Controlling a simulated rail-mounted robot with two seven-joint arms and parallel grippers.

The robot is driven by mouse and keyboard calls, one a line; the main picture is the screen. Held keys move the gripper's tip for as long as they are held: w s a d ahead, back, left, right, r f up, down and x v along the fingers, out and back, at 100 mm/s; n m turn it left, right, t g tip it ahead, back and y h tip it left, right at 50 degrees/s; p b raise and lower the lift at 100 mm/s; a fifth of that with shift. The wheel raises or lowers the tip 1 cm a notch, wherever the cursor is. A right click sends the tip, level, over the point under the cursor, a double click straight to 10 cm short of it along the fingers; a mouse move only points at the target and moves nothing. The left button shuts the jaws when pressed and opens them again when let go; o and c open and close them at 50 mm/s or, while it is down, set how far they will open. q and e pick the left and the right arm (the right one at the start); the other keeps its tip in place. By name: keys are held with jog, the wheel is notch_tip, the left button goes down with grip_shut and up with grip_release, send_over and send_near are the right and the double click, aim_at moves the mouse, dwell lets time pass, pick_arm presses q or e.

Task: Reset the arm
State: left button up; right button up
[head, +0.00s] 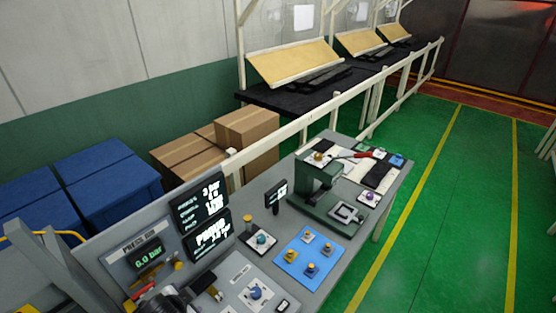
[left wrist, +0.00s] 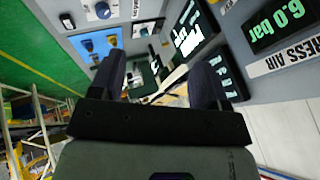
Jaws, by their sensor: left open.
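My left gripper (left wrist: 154,68) is open, with its two dark fingers spread and nothing visible between them. In the left wrist view it points toward the bench and the grey press-air panel (left wrist: 272,88). In the head view a dark part that seems to be my left gripper shows at the bottom left, in front of the panel (head: 115,258). Its fingers are hard to make out there. My right gripper is in neither view.
Blue bins (head: 105,180) and cardboard boxes (head: 247,135) stand behind. The green floor (head: 440,220) at right is clear.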

pick_arm(q)
jog(key=s+d+r+n+p, duration=0.1)
jog(key=s+n, duration=0.1)
jog(key=s, duration=0.5)
jog(key=s+d+r+n+p, duration=0.1)
jog(key=s+n+p, duration=0.15)
jog(key=s, duration=0.55)
jog(key=s+f+g, duration=0.1)
jog(key=s+f, duration=0.2)
jog(key=s, duration=0.3)
jog(key=s+f+n+g+h, duration=0.1)
jog(key=s+f+g, duration=0.1)
jog(key=s+f, duration=0.2)
jog(key=s+d+p, duration=0.1)
jog(key=s, duration=0.1)
jog(key=shift+s, duration=0.3)
jog(key=shift+a, duration=0.1)
